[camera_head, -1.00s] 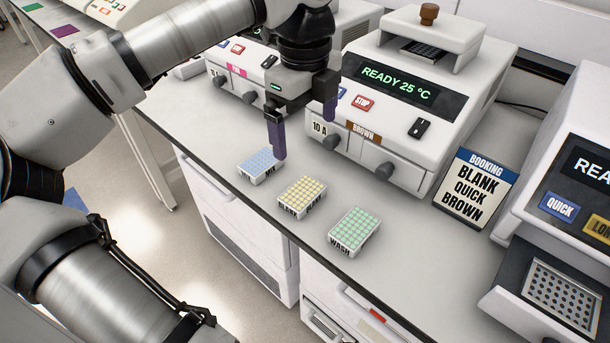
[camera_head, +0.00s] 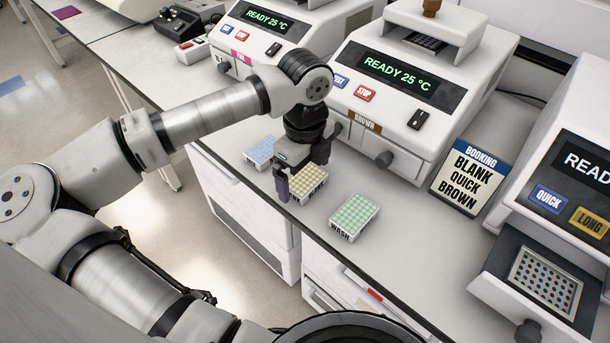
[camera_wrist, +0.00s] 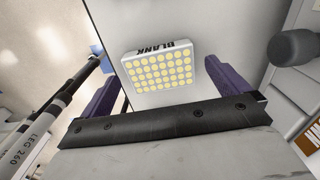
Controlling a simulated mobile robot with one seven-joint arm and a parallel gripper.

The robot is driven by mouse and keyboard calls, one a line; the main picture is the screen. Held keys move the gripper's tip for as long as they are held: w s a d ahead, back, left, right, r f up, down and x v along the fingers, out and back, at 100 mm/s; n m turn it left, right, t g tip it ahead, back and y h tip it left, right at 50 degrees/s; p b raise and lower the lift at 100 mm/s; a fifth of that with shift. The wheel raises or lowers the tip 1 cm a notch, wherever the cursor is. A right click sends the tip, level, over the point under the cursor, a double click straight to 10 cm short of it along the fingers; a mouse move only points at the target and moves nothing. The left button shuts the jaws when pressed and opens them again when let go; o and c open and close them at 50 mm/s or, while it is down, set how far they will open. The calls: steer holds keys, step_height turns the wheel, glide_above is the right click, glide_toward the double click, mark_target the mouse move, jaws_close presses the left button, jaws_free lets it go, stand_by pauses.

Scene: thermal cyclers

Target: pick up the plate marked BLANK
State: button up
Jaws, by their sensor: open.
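The plate marked BLANK (camera_wrist: 159,68) is white with yellow wells and lies flat on the bench. In the wrist view it sits between and beyond the two purple fingers of my gripper (camera_wrist: 166,90), with clear space on both sides. In the head view the yellow plate (camera_head: 308,182) is partly hidden by my gripper (camera_head: 305,165), which is open and empty above it. A booking card (camera_head: 472,178) reads BLANK, QUICK, BROWN.
A blue plate (camera_head: 260,150) lies left of the yellow one, and a green plate marked WASH (camera_head: 354,216) lies to its right. Thermal cyclers stand behind, including the one tagged BROWN (camera_head: 400,95). The cycler at right (camera_head: 580,190) has an exposed well block (camera_head: 547,280).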

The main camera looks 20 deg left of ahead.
steer(key=shift+f, duration=0.45)
steer(key=shift+c, duration=0.3)
steer(key=c, duration=1)
steer(key=shift+r, duration=0.1)
